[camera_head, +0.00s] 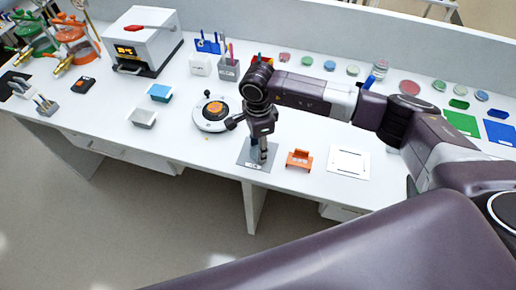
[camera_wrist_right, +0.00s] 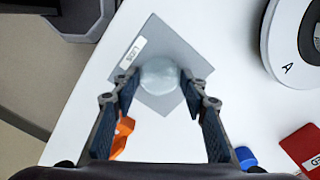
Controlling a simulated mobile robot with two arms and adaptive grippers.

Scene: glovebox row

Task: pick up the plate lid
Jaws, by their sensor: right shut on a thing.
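The plate lid (camera_wrist_right: 159,75) is a pale, translucent round disc in the right wrist view. It is over a grey square mat (camera_wrist_right: 160,43) with a white "LIDS" label. My right gripper (camera_wrist_right: 158,84) has one finger on each side of the lid and is shut on it. In the head view my right gripper (camera_head: 262,154) points down over the grey mat (camera_head: 245,161) near the bench's front edge, and the lid is hard to make out there. I cannot tell whether the lid still touches the mat. My left gripper is not in view.
An orange holder (camera_head: 299,159) and a white square pad (camera_head: 348,164) lie to the right of the mat. A round white device (camera_head: 209,116) stands behind it to the left. Several coloured dishes line the back of the bench. The front edge is close to the mat.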

